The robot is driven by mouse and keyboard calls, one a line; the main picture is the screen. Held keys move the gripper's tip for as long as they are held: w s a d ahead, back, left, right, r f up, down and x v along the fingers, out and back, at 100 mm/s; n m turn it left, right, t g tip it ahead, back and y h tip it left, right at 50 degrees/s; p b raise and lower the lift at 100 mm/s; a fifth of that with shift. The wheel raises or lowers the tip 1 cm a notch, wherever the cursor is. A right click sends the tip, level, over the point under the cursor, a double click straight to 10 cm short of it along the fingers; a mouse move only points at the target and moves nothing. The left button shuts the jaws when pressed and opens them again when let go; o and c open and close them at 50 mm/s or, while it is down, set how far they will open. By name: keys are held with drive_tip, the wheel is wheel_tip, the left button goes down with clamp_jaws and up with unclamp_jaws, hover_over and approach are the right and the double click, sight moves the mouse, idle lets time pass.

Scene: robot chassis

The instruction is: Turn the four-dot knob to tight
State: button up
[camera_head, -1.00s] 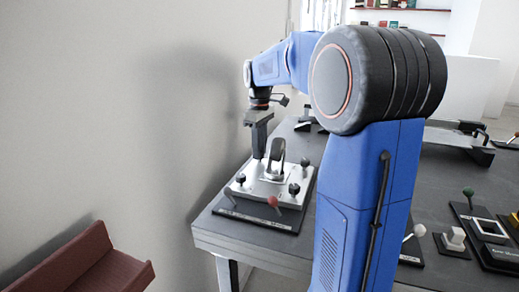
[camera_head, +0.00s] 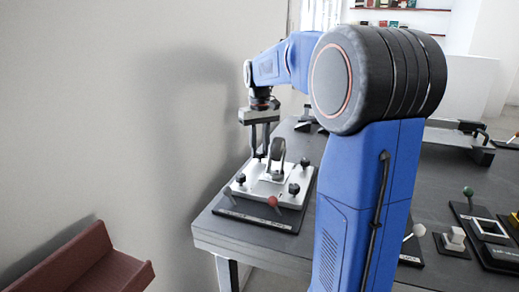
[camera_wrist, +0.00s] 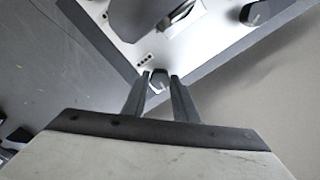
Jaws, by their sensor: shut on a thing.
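The four-dot knob (camera_wrist: 159,76) is a small dark knob at a corner of the pale plate (camera_wrist: 209,32). Its row of small dark dots (camera_wrist: 145,59) is printed beside it in the wrist view. My gripper (camera_wrist: 160,76) is shut on this knob, with one finger on each side. In the head view my gripper (camera_head: 260,156) points down at the back left corner of the plate (camera_head: 262,194). The fingers largely hide the knob there. The plate's wording and the tight mark cannot be read.
A black upright handle (camera_head: 278,152) stands on the plate, close to my gripper. Other black knobs (camera_head: 240,178) (camera_head: 294,188) sit at its corners. The wall (camera_head: 170,120) is close on the left.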

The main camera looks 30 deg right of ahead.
sight(260, 152)
drive_tip(key=m, duration=0.5)
drive_tip(key=shift+m, duration=0.3)
drive_tip(key=m, duration=0.4)
drive_tip(key=shift+m, duration=0.4)
drive_tip(key=o, duration=1.1)
drive_tip(key=shift+c, duration=0.2)
drive_tip(key=shift+r, duration=0.1)
wheel_tip(260, 152, up, 17)
drive_tip(key=shift+r, duration=0.15)
